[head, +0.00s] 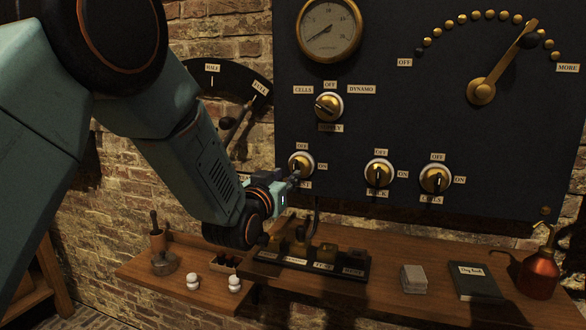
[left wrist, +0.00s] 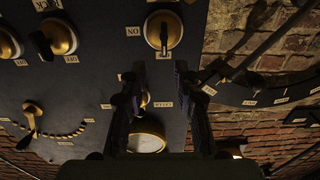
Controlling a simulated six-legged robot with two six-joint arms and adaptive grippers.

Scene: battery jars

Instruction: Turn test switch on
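The test switch (head: 301,162) is a round brass rotary switch on the dark panel, with an OFF label above it and an ON label at its right. The label below it is partly hidden by my left gripper (head: 294,179). In the left wrist view the switch (left wrist: 163,28) shows upside down at the top, its dark handle upright in line with the OFF mark. My left gripper (left wrist: 160,75) has its two fingers spread apart with nothing between them, close to the switch. Contact cannot be told. My right gripper is not in view.
Two similar switches (head: 379,172) (head: 435,179) stand to the right, a supply selector (head: 329,105) above. A gauge (head: 329,29) and a brass lever (head: 482,91) are higher.

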